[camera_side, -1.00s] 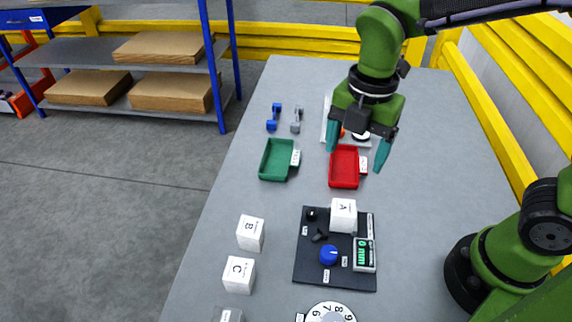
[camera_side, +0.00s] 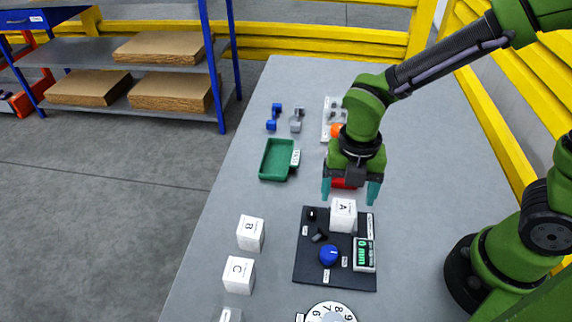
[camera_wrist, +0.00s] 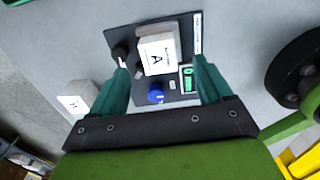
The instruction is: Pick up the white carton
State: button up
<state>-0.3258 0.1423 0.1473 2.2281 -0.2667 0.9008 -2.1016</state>
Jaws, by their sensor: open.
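A white carton marked A (camera_side: 343,215) stands on the black control panel (camera_side: 312,270) at its top edge in the side view. It also shows in the wrist view (camera_wrist: 158,54), between and beyond my fingers. Two more white cartons, B (camera_side: 251,233) and C (camera_side: 239,275), stand on the table left of the panel. My gripper (camera_side: 350,193) is open and empty, with its teal fingers pointing down. It is just behind and above carton A, with no contact visible. In the wrist view my gripper (camera_wrist: 160,80) has its fingertips on either side of the panel.
The panel carries a blue knob (camera_side: 329,255) and a green display (camera_side: 364,255). A green tray (camera_side: 277,159) stands farther back; a red tray (camera_side: 345,184) is partly hidden behind my gripper. A numbered dial (camera_side: 331,312) is at the front edge.

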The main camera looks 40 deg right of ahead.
aim_at(344, 207)
jog(key=shift+f, duration=2.75)
jog(key=shift+c, duration=0.4)
jog(key=c, duration=0.9)
